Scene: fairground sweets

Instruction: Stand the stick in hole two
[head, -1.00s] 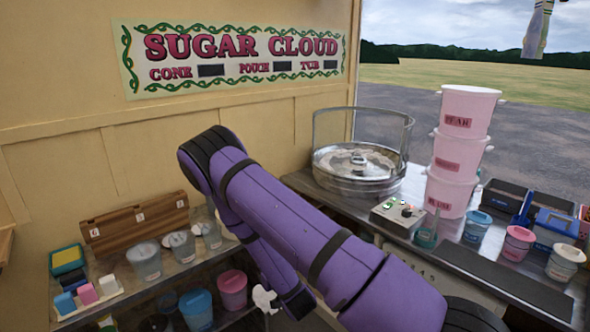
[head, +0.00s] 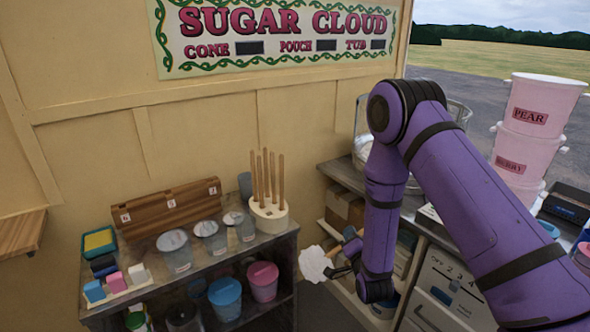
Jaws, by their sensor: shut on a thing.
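My gripper (head: 343,267) is at the lower middle, left of my purple forearm, small and partly hidden by it. It is shut on a thin wooden stick (head: 335,250) that carries a fluffy white ball of floss (head: 314,264). The stick is tilted, with the floss at its left end. A brown wooden rack (head: 150,213) stands on the left shelf unit by the wall. It has three small white labels on its front, too small to read surely. Its holes cannot be made out. The stick is apart from the rack, to its right and lower.
A white holder (head: 268,217) with several upright wooden sticks stands at the shelf's right end, between rack and gripper. Clear cups (head: 175,251) stand in front of the rack. The spinner bowl (head: 362,118) and stacked pink tubs (head: 521,162) are right. A gap separates shelf and counter.

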